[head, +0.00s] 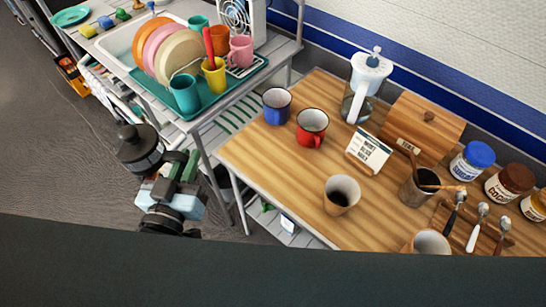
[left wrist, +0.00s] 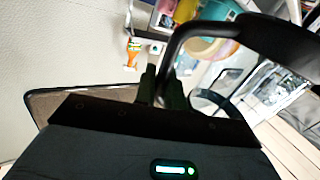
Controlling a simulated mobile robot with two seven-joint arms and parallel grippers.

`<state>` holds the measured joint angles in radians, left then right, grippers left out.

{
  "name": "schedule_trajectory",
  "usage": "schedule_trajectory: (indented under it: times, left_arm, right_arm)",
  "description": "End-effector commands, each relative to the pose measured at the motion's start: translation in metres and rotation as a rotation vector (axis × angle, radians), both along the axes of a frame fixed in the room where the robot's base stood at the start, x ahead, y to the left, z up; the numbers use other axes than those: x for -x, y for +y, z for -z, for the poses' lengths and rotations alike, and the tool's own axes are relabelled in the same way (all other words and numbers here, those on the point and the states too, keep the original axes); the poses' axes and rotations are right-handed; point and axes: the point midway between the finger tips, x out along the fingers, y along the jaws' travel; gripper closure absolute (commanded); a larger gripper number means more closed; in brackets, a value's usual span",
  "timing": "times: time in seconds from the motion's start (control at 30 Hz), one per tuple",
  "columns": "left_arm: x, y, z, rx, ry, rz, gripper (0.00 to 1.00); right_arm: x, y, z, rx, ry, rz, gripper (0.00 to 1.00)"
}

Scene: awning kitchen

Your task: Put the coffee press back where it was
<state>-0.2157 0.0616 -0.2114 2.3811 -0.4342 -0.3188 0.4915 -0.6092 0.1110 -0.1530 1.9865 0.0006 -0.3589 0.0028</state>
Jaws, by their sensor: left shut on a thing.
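The coffee press (head: 139,148) is dark, with a black lid and knob, and is in the air left of the wooden table. My left gripper (head: 180,164) is beside it, shut on its black handle. In the left wrist view the curved handle (left wrist: 190,33) of the coffee press runs down between the fingers of my left gripper (left wrist: 163,90). The dark lid part shows at the upper right there. The lower body of the press is mostly hidden in the head view. My right gripper is not in view.
The wooden table (head: 262,157) holds a blue mug (head: 277,106), a red mug (head: 312,127), a menu card (head: 368,151), a water pitcher (head: 365,86), a wooden box (head: 424,125), jars and cups. Its left front is clear. A teal dish tray (head: 215,104) with plates and cups stands behind.

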Motion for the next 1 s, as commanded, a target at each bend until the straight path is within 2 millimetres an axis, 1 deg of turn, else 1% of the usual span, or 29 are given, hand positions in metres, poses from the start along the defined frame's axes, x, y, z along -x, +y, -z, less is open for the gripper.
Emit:
schedule_trajectory:
  times: [0.1,0.23,0.3,0.4,0.5,0.6,0.8,0.93,1.0]
  left_arm:
    - [-0.003,-0.032,-0.001,-0.007,-0.007,0.112,1.00]
    - [0.002,-0.075,0.005,-0.011,-0.005,0.264,1.00]
    - [0.008,-0.098,0.012,-0.012,-0.003,0.353,1.00]
    - [0.020,-0.125,0.023,-0.012,-0.001,0.467,1.00]
    - [0.032,-0.144,0.035,-0.013,-0.001,0.555,1.00]
    - [0.041,-0.154,0.044,-0.011,-0.002,0.610,1.00]
    - [0.046,-0.160,0.048,-0.007,-0.005,0.643,1.00]
    - [0.042,-0.161,0.048,-0.008,-0.006,0.641,1.00]
    - [0.033,-0.165,0.047,-0.010,-0.009,0.640,1.00]
  right_arm:
    - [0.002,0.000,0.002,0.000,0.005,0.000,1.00]
    - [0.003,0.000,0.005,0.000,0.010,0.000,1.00]
    - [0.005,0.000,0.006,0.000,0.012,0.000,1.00]
    - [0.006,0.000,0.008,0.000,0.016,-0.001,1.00]
    - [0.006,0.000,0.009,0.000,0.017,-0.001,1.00]
    - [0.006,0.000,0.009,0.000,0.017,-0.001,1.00]
    - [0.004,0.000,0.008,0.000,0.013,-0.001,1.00]
    - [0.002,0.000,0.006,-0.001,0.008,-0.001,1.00]
    - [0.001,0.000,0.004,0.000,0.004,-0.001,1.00]
